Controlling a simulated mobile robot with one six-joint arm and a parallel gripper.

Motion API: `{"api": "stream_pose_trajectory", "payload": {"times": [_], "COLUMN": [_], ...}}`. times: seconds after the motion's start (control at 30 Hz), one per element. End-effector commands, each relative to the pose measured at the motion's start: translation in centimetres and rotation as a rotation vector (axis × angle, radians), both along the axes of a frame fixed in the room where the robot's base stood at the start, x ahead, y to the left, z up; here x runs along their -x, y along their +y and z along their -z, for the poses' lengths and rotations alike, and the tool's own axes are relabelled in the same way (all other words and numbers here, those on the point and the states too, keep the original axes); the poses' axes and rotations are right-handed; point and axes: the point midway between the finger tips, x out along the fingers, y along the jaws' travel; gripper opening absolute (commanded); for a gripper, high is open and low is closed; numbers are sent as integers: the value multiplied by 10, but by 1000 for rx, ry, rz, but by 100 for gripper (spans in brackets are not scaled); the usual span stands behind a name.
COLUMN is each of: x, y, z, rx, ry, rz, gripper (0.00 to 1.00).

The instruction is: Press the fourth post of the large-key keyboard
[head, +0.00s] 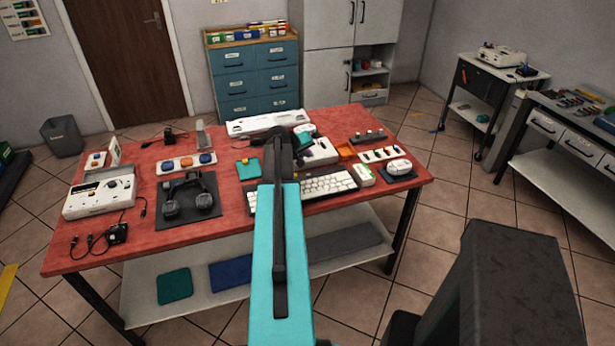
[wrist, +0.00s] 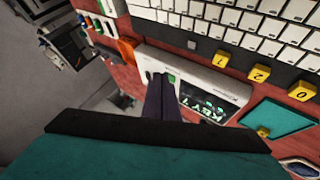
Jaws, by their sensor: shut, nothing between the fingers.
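The large-key keyboard (head: 325,184) lies at the front of the red table, partly hidden by my arm. In the wrist view the white-keyed keyboard (wrist: 240,22) crosses the top, with yellow numbered posts along its dark edge: 7 (wrist: 221,59), 2 (wrist: 259,73) and 0 (wrist: 302,91). My gripper (wrist: 159,78) is shut and empty. Its dark fingers appear over a white device (wrist: 238,88), beside its green button (wrist: 173,79). I cannot tell whether they touch it. The device's dark screen (wrist: 207,103) shows green characters. In the head view my gripper (head: 304,143) is above the table.
A teal pad (wrist: 280,125) with a yellow piece lies beside the device. The table (head: 235,212) also carries a headset (head: 188,200), a three-button bar (head: 188,162), an orange tray (head: 346,150) and a mouse (head: 399,167). A long white unit (head: 265,121) is at the back.

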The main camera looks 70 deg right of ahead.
Motion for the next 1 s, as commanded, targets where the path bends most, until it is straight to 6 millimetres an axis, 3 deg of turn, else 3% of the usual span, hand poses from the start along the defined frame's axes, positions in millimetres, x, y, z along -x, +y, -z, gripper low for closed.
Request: {"api": "stream_pose_trajectory", "payload": {"times": [0.6, 1.0], "x": [-1, -2], "y": [0, 1], "z": [62, 72], "rx": [0, 0], "ry": [0, 0], "rz": [-2, -2], "gripper": [0, 0]}}
